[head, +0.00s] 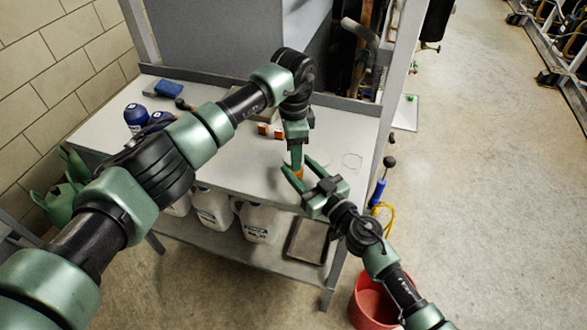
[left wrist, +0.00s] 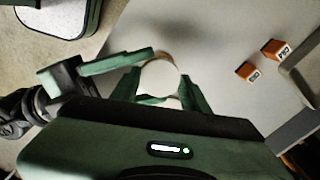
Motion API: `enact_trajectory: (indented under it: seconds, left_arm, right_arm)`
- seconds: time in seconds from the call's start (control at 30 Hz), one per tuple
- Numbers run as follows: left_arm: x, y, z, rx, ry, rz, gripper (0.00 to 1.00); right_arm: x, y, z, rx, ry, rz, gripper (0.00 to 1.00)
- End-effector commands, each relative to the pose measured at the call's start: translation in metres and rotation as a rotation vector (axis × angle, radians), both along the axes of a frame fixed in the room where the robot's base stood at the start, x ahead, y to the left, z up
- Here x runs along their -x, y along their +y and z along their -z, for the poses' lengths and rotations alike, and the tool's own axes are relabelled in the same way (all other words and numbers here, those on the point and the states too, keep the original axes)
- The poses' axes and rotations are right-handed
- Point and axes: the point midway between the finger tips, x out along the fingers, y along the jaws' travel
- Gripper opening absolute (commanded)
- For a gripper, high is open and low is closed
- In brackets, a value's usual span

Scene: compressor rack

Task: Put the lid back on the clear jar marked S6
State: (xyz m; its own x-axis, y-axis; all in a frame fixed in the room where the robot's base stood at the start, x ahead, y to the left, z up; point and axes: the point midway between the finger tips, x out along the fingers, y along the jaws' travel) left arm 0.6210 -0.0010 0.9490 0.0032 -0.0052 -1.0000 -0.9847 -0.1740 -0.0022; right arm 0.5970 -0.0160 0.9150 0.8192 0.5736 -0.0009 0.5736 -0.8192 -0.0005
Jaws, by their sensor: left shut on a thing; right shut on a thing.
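A round white lid (left wrist: 160,78) is between the fingertips of my left gripper (left wrist: 160,92), seen from above in the left wrist view. In the head view my left gripper (head: 296,150) points down at the table's front edge, shut on the lid. Just below it my right gripper (head: 297,166) reaches in from the right, shut around a small jar, of which only an orange patch (head: 297,174) shows. Its fingers also reach in from the left in the left wrist view. The lid is over the jar; whether they touch is hidden. The S6 mark cannot be read.
Orange boxes (head: 279,134) stand on the grey table (head: 335,135) behind the grippers. Blue-topped bottles (head: 135,115) are at the left. White jugs (head: 255,222) and a dark tray (head: 308,240) sit on the lower shelf. A red bucket (head: 372,303) stands on the floor.

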Motion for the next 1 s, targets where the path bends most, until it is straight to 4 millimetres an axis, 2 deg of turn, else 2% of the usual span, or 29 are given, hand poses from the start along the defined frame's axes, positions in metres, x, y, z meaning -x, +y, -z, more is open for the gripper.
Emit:
enact_trajectory:
  seconds: [0.03, 0.1, 0.4, 0.77, 1.0]
  left_arm:
    - [0.001, -0.001, 0.000, 0.003, 0.004, 0.002, 0.48]
    - [0.001, -0.001, 0.000, 0.003, 0.004, 0.001, 0.67]
    - [0.001, 0.000, -0.002, 0.000, 0.003, -0.001, 0.67]
    - [0.000, 0.000, -0.043, 0.000, 0.000, -0.002, 0.67]
    - [0.001, 0.000, -0.045, -0.001, 0.002, -0.003, 0.67]
  right_arm:
    - [0.000, -0.001, 0.000, 0.000, 0.000, 0.002, 0.00]
    - [0.000, -0.001, 0.000, 0.000, 0.000, 0.002, 0.00]
    - [-0.001, -0.001, 0.000, 0.000, 0.000, 0.003, 0.00]
    - [-0.001, -0.001, 0.000, 0.001, 0.000, 0.002, 0.00]
    - [0.000, 0.000, 0.000, 0.000, 0.000, 0.001, 0.00]
